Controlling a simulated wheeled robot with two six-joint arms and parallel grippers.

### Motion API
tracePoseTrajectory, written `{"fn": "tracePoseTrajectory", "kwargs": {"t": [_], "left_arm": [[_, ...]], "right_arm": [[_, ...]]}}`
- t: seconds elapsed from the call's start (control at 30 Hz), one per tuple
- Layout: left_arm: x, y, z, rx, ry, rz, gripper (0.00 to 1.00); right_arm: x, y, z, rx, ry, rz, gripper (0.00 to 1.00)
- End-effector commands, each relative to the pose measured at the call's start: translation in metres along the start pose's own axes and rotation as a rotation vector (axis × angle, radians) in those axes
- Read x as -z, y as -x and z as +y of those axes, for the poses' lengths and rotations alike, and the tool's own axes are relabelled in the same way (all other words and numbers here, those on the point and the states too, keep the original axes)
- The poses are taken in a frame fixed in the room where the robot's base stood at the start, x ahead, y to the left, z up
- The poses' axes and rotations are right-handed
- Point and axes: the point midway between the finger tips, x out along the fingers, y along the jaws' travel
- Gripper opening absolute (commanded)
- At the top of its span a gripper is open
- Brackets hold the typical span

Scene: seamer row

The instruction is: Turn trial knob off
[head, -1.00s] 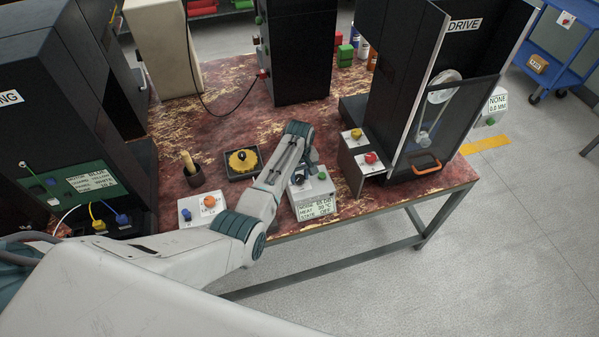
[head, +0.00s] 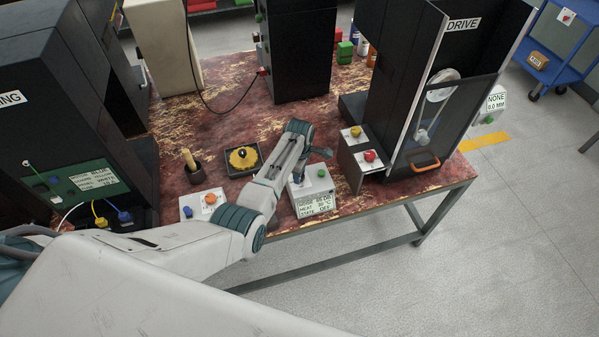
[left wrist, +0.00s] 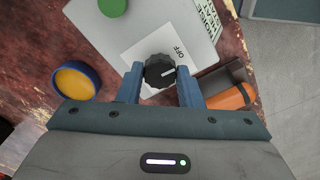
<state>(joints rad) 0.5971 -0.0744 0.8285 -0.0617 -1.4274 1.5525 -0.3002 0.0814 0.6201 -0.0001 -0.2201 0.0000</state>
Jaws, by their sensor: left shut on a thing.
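The black trial knob (left wrist: 158,71) sits on a grey-white control box, with a white label reading OFF beside it. My left gripper (left wrist: 160,82) is shut on the knob, one blue finger on each side. The knob's white mark points right and slightly up in the left wrist view, below the word OFF. In the head view the control box (head: 324,190) stands at the table's front edge, and my left arm hides most of the knob. Its display (head: 316,205) appears to end in OFF. A green button (head: 321,173) is on the box. My right gripper is not in view.
A small box with an orange knob (head: 210,198) stands to the left. The DRIVE machine (head: 425,90) and its box with a red knob (head: 369,155) stand to the right. In the left wrist view, a blue-rimmed yellow round thing (left wrist: 74,80) and an orange cylinder (left wrist: 229,98) are near the fingers.

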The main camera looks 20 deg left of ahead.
Motion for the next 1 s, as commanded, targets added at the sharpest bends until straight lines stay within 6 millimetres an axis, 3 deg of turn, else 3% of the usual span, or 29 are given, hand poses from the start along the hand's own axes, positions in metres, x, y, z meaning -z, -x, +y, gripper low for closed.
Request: {"fn": "tracePoseTrajectory", "kwargs": {"t": [0.73, 0.77, 0.87, 1.0], "left_arm": [[0.0010, 0.0011, 0.0009, -0.003, 0.091, 0.002, 0.10], [0.0010, 0.0011, 0.0009, -0.003, 0.091, 0.002, 0.34], [0.0009, 0.0010, 0.0009, -0.002, 0.090, 0.002, 0.54], [0.0006, 0.0006, 0.0005, -0.001, 0.090, 0.001, 0.54]], "right_arm": [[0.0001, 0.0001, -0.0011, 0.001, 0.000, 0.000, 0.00], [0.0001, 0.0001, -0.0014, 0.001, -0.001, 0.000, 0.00], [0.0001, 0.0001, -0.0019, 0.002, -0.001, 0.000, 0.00], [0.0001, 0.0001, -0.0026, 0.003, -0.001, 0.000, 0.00]]}}
